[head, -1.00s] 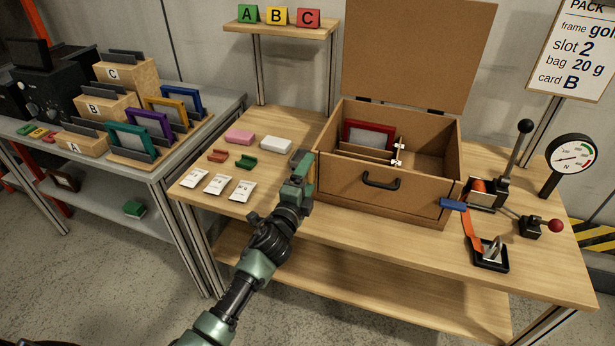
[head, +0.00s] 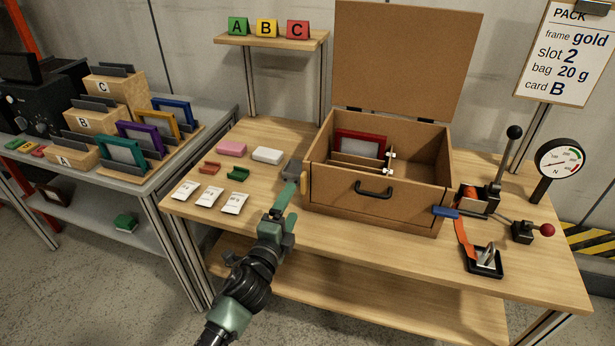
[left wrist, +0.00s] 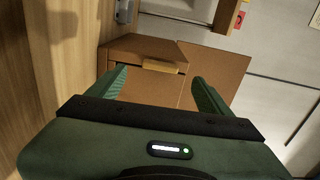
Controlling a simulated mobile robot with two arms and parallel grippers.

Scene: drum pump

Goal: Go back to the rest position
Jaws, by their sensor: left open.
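My left gripper (head: 291,180) is open and empty in the head view, above the workbench at the left side of the brown case. In the left wrist view, its two green fingers (left wrist: 160,88) are spread apart, with the case (left wrist: 145,50) beyond them. The case (head: 372,205) stands with its lid (head: 405,60) raised. A red frame (head: 360,144) stands inside it. My right gripper is in neither view.
Packets (head: 209,196) and small coloured blocks (head: 232,149) lie left of my gripper. Another table (head: 75,185) holds several frames. The bench's front strip is mostly clear.

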